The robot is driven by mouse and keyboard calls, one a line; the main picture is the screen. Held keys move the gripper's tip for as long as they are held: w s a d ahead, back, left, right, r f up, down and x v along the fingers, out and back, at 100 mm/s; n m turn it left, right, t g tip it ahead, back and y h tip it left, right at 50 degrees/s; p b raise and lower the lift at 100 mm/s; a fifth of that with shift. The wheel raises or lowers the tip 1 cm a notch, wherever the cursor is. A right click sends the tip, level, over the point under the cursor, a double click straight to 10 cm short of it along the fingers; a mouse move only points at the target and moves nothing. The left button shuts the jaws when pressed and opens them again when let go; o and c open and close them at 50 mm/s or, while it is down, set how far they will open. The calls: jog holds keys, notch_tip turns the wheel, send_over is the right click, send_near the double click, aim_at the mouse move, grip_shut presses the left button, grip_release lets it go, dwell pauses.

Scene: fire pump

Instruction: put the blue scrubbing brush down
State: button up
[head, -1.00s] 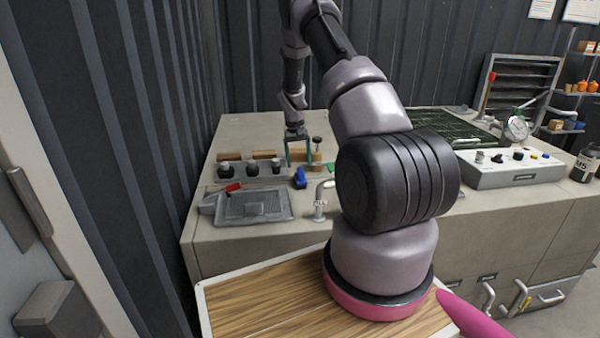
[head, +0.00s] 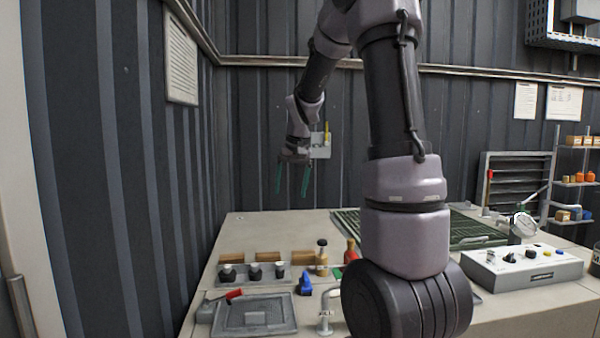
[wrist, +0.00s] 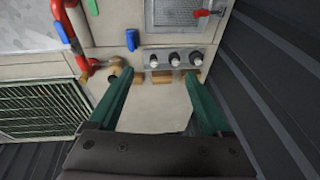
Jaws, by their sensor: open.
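The blue scrubbing brush (head: 304,284) sits on the counter (head: 245,232), just right of the tray of black knob-like pieces. It also shows in the wrist view (wrist: 132,39), ahead of and apart from my fingers. My gripper (head: 292,192) is open with green fingers. It hangs empty in the air well above the counter, in front of the dark wall. In the wrist view my gripper (wrist: 160,80) has its fingers wide apart with nothing between them.
A grey tray (head: 285,325) with a red-handled tool (head: 233,294) lies at the front left. A control box (head: 520,268) is at right. The back left counter is clear.

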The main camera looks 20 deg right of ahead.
jog(key=s+a+r+t, duration=0.1)
jog(key=s+a+r, duration=0.1)
jog(key=s, duration=0.6)
jog(key=s+a+r+t+y, duration=0.1)
jog(key=s+a+r, duration=0.2)
jog(key=s, duration=0.5)
jog(key=s+a+r+t, duration=0.2)
jog(key=s+r, duration=0.2)
jog(key=s, duration=0.4)
jog(key=shift+s+a+y, duration=0.3)
jog(key=shift+a, duration=0.1)
